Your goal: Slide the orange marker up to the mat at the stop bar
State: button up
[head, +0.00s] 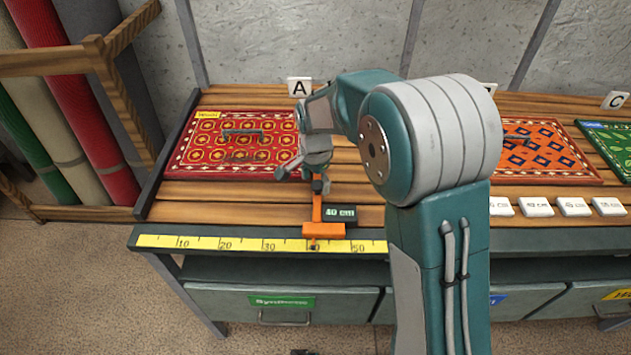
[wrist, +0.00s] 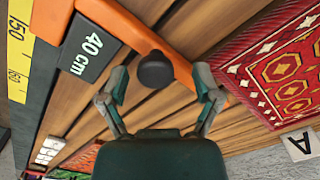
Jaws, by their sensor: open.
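The orange marker (head: 323,230) sits on the yellow ruler at about the 40 mark, its orange arm reaching back across the planks. A dark label reading 40 cm (wrist: 91,48) is beside it. A round black knob (wrist: 156,70) stands on the marker. My gripper (wrist: 161,76) is open, with the knob between its fingertips in the wrist view; no contact shows. In the head view my gripper (head: 303,178) is above the arm's far end. The red patterned mat (head: 210,170) lies left of the marker, against a dark bar (head: 165,160), likely the stop bar. My arm hides part of the bench.
The yellow ruler (head: 210,243) runs along the bench's front edge. An A card (head: 299,87) stands behind the red mat. An orange-and-blue mat (head: 545,150), a green mat (head: 612,140) and several white tiles (head: 573,207) are at the right. Rolled rugs (head: 80,80) stand left.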

jog(key=shift+d+f, duration=0.15)
jog(key=shift+d, duration=0.1)
jog(key=c, duration=1)
jog(key=shift+o, duration=0.2)
jog(key=shift+a+f, duration=0.1)
jog(key=shift+a, duration=0.5)
jog(key=o, duration=1)
jog(key=shift+c, duration=0.2)
